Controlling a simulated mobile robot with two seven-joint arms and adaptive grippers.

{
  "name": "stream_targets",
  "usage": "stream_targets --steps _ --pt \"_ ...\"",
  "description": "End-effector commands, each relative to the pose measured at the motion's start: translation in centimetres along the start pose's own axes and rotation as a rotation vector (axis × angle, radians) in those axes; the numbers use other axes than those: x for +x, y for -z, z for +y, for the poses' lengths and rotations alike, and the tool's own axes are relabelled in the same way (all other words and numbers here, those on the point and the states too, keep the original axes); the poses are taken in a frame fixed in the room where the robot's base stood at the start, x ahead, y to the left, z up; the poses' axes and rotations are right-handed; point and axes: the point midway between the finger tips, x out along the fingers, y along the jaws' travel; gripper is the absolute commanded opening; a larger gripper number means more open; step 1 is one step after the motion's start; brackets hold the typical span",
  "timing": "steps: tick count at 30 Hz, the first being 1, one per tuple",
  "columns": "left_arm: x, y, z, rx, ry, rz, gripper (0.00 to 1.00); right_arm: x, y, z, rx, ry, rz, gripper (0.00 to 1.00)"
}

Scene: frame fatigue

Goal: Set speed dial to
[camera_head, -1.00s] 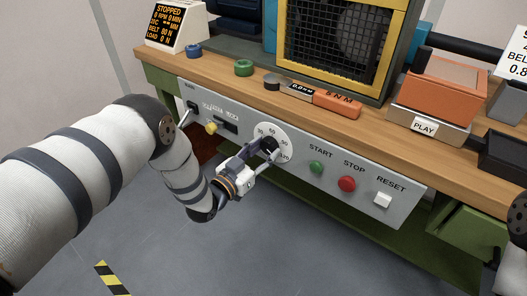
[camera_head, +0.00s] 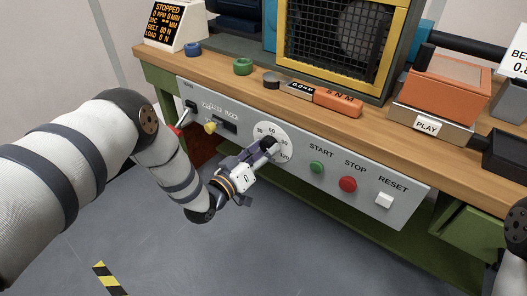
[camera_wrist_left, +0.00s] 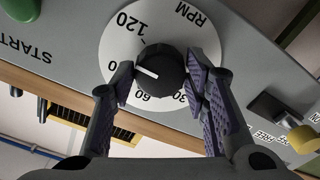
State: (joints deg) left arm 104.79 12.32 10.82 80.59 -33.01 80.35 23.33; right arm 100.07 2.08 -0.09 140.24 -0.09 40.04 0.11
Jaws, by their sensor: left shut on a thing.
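The speed dial is a round white plate (camera_head: 270,129) with a black knob (camera_wrist_left: 160,72) on the grey front panel. The plate is marked RPM with 30, 60 and 120 readable in the left wrist view. A number between 60 and 120 is partly covered by a finger. The knob's white line points to picture left in that view, toward the partly covered number. My left gripper (camera_head: 266,148) is shut on the knob, one purple-padded finger on each side. My right gripper is out of view.
The green START button (camera_head: 317,167), red STOP button (camera_head: 347,184) and white RESET button (camera_head: 384,200) sit right of the dial. A yellow knob (camera_head: 210,127) is to its left. The display (camera_head: 171,25) reads STOPPED and 0 RPM.

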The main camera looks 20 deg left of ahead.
Motion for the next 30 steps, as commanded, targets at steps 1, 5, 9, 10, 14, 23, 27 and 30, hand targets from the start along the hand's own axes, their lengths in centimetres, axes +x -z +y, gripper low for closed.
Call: stream_targets --steps 1,5,9,10,14,23,27,30 --pt "-0.1 -0.2 -0.1 -0.042 0.002 -0.002 0.14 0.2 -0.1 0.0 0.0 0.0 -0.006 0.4" --pt "-0.1 -0.2 -0.1 -0.16 0.002 -0.002 0.14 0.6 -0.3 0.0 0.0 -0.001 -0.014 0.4" --pt "0.0 -0.2 0.0 -0.275 0.001 -0.003 0.14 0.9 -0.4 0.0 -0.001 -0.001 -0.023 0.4" --pt "0.0 -0.2 0.0 -0.297 0.001 -0.003 0.14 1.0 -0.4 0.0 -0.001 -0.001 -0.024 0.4" --pt "-0.1 -0.2 0.0 -0.384 0.002 -0.003 0.14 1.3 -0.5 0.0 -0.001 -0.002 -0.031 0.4" --pt "0.0 -0.1 0.1 -0.509 0.0 -0.002 0.14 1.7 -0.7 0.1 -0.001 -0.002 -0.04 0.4" --pt "0.0 -0.1 0.2 -0.535 0.0 -0.003 0.14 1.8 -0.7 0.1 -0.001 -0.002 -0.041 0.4" --pt "0.0 -0.1 0.2 -0.544 0.0 -0.003 0.14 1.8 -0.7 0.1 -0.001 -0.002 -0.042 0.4"
